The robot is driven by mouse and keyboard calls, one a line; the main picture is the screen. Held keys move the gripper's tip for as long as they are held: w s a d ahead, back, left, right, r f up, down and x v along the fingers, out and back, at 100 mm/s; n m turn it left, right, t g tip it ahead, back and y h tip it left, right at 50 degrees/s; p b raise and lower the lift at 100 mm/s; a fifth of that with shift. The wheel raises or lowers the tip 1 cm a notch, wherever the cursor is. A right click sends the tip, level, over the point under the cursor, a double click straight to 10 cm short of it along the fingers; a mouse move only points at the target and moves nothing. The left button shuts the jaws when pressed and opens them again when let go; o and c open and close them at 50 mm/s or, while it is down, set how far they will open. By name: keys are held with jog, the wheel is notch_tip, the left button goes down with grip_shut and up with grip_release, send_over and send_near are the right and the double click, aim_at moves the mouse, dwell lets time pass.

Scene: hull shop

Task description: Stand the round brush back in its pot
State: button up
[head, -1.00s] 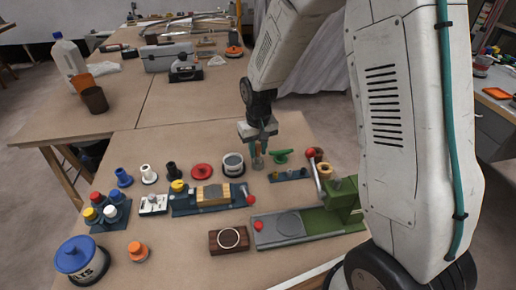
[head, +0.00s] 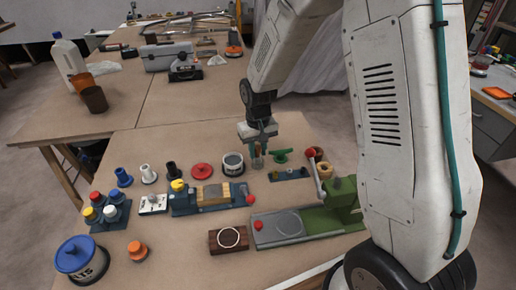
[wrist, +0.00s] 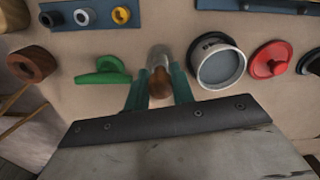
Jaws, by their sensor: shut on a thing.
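My gripper (head: 258,157) is low over the middle of the near bench, its green fingers closed on the round brush. The brush (wrist: 160,82) shows in the wrist view as a brown wooden end between the fingers with a pale, metallic part beyond it. It looks roughly upright; its lower end is hard to make out. A round grey pot with a pale rim (head: 233,164) stands just left of the gripper, apart from the brush. In the wrist view this pot (wrist: 220,66) is to the right of the fingers, and its dark grey inside looks empty.
A green part (head: 281,155) lies close to the right of the gripper. A red knobbed disc (head: 202,171) is left of the pot. A green machine (head: 318,215) and a block with a yellow knob (head: 208,196) stand nearer.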

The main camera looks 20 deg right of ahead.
aim_at(258, 148)
jog(key=shift+f, duration=0.3)
jog(key=o, duration=0.7)
jog(key=shift+r, duration=5.5)
jog(key=shift+s, duration=0.1)
